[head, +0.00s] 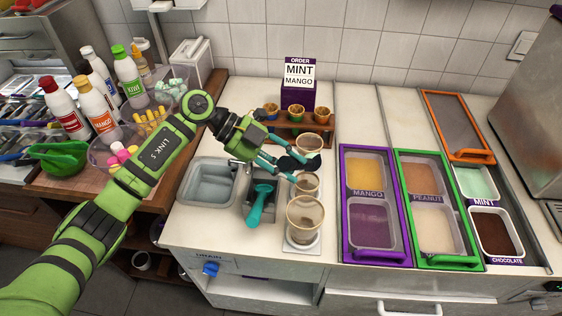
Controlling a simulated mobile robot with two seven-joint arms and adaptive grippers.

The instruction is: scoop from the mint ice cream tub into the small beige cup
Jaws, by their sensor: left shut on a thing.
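The mint ice cream tub (476,183) is at the right, uncovered, pale green inside, above its MINT label. My left gripper (300,163) is over the counter, its dark fingertips shut at a small beige cup (309,143); the fingers hide the cup's lower part. A second beige cup (307,184) stands just in front of the fingertips, and a larger one (304,220) stands nearer on a white square pad. My right gripper is out of view.
The orange-framed lid (458,125) lies behind the mint tub. Purple (370,254) and green (434,262) framed lids cover the mango and peanut side. A chocolate tub (496,232) is uncovered. An order sign (299,72) reads MINT, MANGO. Bottles and bowls crowd the left.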

